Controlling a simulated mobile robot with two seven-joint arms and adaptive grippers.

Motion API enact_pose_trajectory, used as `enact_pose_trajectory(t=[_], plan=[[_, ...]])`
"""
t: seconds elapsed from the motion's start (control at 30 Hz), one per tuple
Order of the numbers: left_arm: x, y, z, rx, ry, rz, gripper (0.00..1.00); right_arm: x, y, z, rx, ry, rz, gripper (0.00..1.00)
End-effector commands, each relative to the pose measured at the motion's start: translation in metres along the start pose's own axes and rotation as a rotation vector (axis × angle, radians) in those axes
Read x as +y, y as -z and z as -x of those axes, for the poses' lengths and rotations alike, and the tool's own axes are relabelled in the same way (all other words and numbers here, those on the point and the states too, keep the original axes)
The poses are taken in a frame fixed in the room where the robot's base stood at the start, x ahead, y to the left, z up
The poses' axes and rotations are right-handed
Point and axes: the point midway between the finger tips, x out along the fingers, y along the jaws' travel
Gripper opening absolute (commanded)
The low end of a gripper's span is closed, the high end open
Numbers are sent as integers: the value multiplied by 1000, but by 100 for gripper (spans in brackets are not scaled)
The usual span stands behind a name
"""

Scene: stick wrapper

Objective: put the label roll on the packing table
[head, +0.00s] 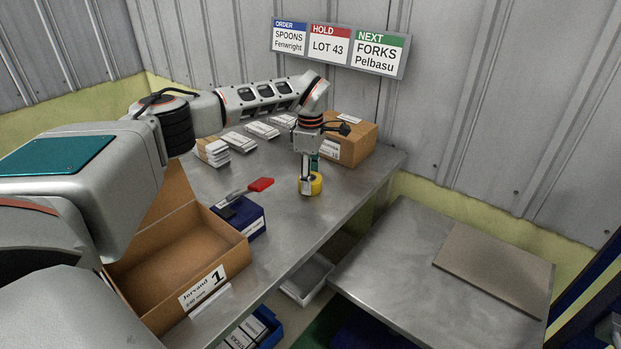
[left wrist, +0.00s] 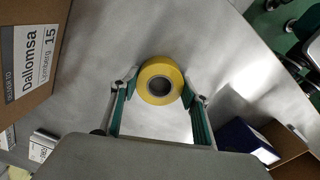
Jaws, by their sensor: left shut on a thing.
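The label roll (head: 314,186) is a yellow ring with a dark core. My left gripper (head: 307,176) points down over the long metal table (head: 285,230) and is shut on the roll. In the left wrist view, the roll (left wrist: 160,80) sits between the two fingertips, its hollow core facing the camera. The roll is at or just above the table top; I cannot tell whether it touches. My right gripper is not in view.
An open carton (head: 180,255) and a blue box (head: 240,218) with a red-handled tool (head: 259,185) are left of the roll. A closed carton (head: 350,143) and white packs (head: 262,130) stand behind. A lower metal table (head: 420,270) with a brown board (head: 495,265) is at right.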

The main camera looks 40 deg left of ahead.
Motion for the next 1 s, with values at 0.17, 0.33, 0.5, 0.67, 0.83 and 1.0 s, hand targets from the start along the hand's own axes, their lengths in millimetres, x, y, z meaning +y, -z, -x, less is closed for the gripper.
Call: enact_pose_trajectory(t=[0.17, 0.33, 0.5, 0.67, 0.83, 1.0], plan=[[0, 0, -1, 0, 1, 0, 62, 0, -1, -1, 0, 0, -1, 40], [0, 0, -1, 0, 1, 0, 62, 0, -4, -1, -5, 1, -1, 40], [0, 0, 3, 0, -1, 0, 62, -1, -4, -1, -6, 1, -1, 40], [1, 0, 27, -2, -5, 1, 62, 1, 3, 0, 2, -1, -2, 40], [1, 0, 64, -2, -7, 1, 62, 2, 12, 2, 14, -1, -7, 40], [1, 0, 95, -1, -5, 0, 62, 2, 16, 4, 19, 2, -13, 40]])
